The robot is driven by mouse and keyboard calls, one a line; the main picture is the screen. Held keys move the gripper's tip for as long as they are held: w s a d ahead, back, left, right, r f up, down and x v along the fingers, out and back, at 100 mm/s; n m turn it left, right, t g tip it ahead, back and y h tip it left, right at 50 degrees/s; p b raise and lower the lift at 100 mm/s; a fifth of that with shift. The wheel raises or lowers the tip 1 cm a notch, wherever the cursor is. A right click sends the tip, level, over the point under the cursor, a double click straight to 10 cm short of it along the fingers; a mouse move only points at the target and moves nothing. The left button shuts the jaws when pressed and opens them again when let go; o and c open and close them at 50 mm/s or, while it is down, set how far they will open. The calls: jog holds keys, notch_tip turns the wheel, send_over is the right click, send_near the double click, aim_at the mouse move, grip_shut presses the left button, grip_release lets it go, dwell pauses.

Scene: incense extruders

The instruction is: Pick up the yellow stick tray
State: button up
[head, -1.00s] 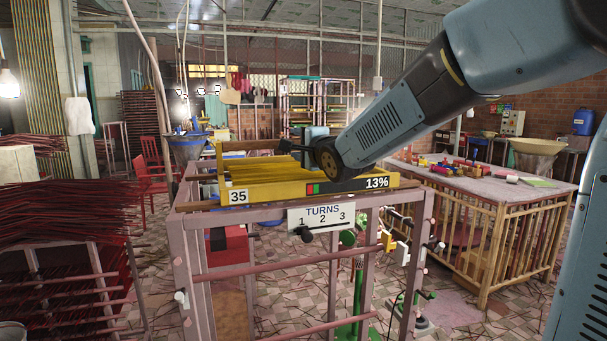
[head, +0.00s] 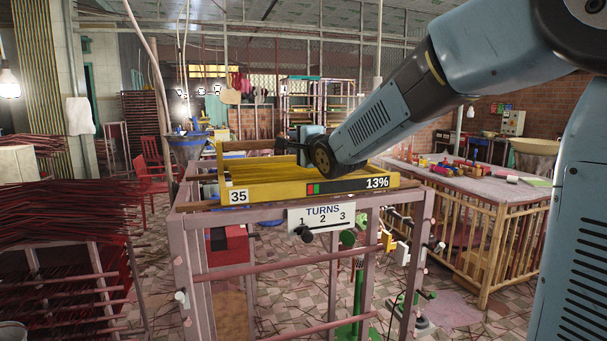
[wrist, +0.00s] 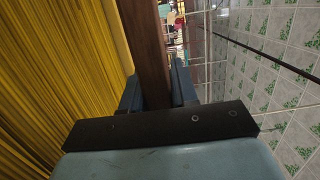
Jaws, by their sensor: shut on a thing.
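The yellow stick tray (head: 275,188) rests on the pink-grey frame stand, with a "35" label and a "13%" panel on its front. Its yellow sticks (wrist: 65,80) fill the left of the wrist view. My gripper (wrist: 155,92) is shut on a brown wooden bar (wrist: 146,40) beside the sticks, with one finger on each side. The bar appears to be an edge or handle of the tray. In the head view my gripper (head: 292,146) is over the tray's back right part, and my wrist hides some of the tray there.
The stand (head: 185,255) carries a "TURNS 1 2 3" plate (head: 321,216) below the tray. A bamboo-sided table (head: 500,240) with small coloured objects stands to the right. A red chair (head: 153,175) is behind the stand.

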aim_at(296, 168)
jog(key=shift+f, duration=0.15)
grip_shut()
jog(key=shift+r, duration=0.5)
jog(key=s+d+r, duration=0.9)
jog(key=d+r, duration=0.1)
jog(key=r, duration=0.2)
jog(key=shift+s, duration=0.35)
jog(key=shift+r, duration=0.1)
